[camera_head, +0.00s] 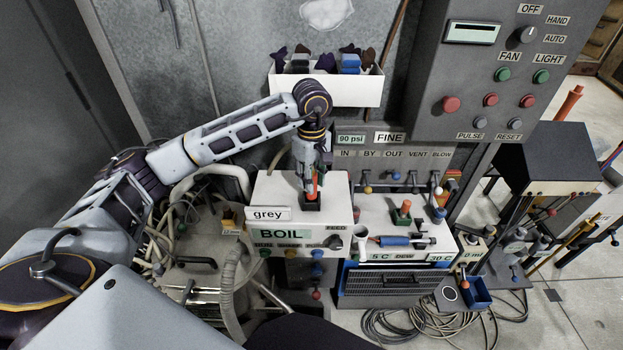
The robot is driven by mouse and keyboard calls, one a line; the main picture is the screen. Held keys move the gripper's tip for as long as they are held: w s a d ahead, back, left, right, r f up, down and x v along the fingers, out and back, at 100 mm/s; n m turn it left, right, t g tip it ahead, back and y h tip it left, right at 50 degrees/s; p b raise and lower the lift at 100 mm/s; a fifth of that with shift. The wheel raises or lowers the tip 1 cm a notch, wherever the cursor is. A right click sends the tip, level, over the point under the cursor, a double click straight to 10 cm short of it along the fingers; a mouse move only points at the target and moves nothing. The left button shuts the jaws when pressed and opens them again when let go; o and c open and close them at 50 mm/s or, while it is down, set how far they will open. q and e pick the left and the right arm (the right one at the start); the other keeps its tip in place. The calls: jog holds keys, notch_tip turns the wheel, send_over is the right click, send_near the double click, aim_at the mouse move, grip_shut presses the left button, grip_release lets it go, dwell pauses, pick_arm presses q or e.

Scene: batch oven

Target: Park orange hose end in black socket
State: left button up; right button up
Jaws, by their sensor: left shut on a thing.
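My left gripper (312,187) comes down from above, fingers pointing down, over the white box labelled BOIL. It is shut on the orange hose end (316,181), of which only a small strip shows between the fingers. A small dark block (311,204), which looks like a socket, stands on the box top right beneath the fingertips. I cannot tell whether the hose end is in it or just above it. A second orange piece (405,207) stands in a dark green base on the neighbouring white unit. My right gripper is not in view.
A white bin (327,89) with dark and blue items hangs on the wall behind my arm. A valve panel (390,154) and a grey control cabinet (478,75) stand behind to the right. Coiled hoses (430,322) lie on the floor at the front right.

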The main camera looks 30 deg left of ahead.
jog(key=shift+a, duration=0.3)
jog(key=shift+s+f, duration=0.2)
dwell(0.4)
pick_arm(q)
jog(key=shift+b, duration=0.3)
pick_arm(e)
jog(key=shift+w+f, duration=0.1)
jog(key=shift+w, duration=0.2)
pick_arm(q)
jog(key=shift+f, duration=0.2)
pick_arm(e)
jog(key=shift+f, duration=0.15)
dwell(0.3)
pick_arm(q)
jog(key=shift+f+b, duration=0.8)
jog(key=shift+b, duration=0.05)
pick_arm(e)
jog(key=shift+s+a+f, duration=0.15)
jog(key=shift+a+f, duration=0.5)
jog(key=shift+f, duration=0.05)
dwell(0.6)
pick_arm(q)
jog(key=shift+f, duration=0.25)
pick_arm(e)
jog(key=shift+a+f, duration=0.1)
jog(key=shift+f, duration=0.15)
